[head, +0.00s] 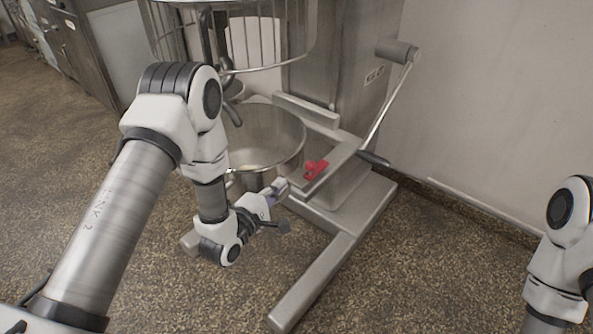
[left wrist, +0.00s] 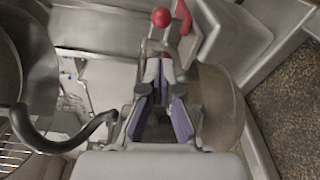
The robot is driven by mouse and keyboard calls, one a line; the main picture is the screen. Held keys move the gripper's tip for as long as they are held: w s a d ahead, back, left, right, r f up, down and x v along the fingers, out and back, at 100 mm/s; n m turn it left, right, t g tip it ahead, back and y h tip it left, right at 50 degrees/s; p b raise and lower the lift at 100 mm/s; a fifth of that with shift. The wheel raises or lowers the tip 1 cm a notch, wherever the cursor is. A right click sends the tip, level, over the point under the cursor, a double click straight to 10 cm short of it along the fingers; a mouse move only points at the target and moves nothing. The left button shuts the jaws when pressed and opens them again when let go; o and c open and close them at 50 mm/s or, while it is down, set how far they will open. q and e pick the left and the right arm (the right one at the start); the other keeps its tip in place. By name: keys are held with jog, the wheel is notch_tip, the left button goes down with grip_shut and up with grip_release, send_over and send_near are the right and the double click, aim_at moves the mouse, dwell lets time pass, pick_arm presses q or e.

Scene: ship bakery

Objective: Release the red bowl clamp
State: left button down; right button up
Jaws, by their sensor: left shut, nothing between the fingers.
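The red bowl clamp (head: 315,168) sits on the mixer's steel bowl-support arm, to the right of the mixing bowl (head: 300,130). In the left wrist view a round red knob (left wrist: 161,17) stands just beyond my fingertips, with another red piece (left wrist: 184,16) to its right. My left gripper (head: 279,190) is shut and empty, just left of and below the clamp in the head view. Its purple-padded fingers also show in the left wrist view (left wrist: 160,68). Whether they touch the clamp cannot be told. My right arm shows at the right edge; its gripper is out of view.
The mixer's wire guard (head: 270,62) hangs above the bowl. The mixer's steel base legs (head: 325,262) spread over the speckled floor. A wall stands behind at right.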

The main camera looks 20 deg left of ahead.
aim_at(298, 176)
pick_arm(q)
jog(key=b+x, duration=0.1)
jog(key=x, duration=0.9)
jog(key=shift+b, duration=0.4)
jog(key=shift+s, duration=0.1)
